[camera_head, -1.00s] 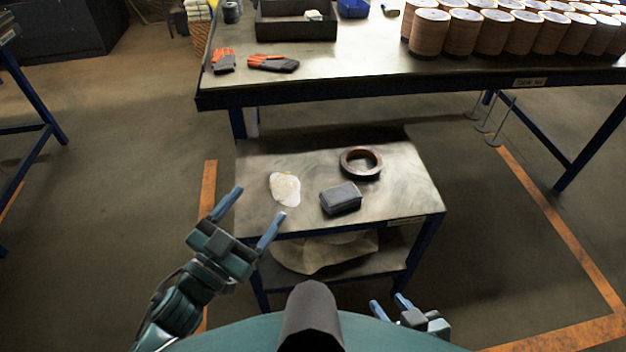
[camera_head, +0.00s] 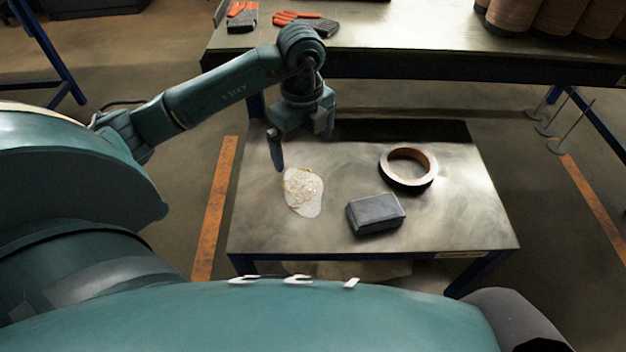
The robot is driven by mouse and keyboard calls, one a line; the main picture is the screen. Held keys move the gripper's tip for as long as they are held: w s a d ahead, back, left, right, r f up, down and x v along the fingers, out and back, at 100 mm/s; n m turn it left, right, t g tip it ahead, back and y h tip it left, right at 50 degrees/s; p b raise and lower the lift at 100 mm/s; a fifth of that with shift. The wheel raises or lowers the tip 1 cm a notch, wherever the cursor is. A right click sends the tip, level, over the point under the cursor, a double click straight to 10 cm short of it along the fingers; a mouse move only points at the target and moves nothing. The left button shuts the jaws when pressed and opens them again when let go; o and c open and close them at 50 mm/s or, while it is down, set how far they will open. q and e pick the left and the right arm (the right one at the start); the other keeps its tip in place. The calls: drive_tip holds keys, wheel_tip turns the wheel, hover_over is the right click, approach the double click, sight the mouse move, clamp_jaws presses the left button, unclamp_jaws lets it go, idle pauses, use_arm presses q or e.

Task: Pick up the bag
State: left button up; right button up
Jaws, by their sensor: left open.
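A pale, partly see-through bag (camera_head: 304,192) lies flat on the left part of the small cart's top (camera_head: 450,220). My left gripper (camera_head: 303,152) is over the cart, just behind the bag, pointing down. Its two fingers are spread apart with nothing between them. The left finger's tip is close to the bag's far left edge; I cannot tell how high it is above the cart. The bag shows whole. My right gripper is out of view.
A dark grey block (camera_head: 375,214) lies right of the bag, and a brown-black ring (camera_head: 408,168) lies behind that block. A large workbench (camera_head: 420,48) stands behind the cart, with orange-grey gloves (camera_head: 300,20) and several spools (camera_head: 518,16). The cart's front right is clear.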

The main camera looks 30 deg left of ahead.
sight(304, 181)
use_arm(q)
drive_tip(key=f, duration=0.3)
drive_tip(key=f+b, duration=0.1)
drive_tip(key=f, duration=0.7)
drive_tip(key=shift+s+d+f, duration=0.1)
drive_tip(key=shift+s+f, duration=0.15)
drive_tip(key=shift+r, duration=0.1)
drive_tip(key=c, duration=0.9)
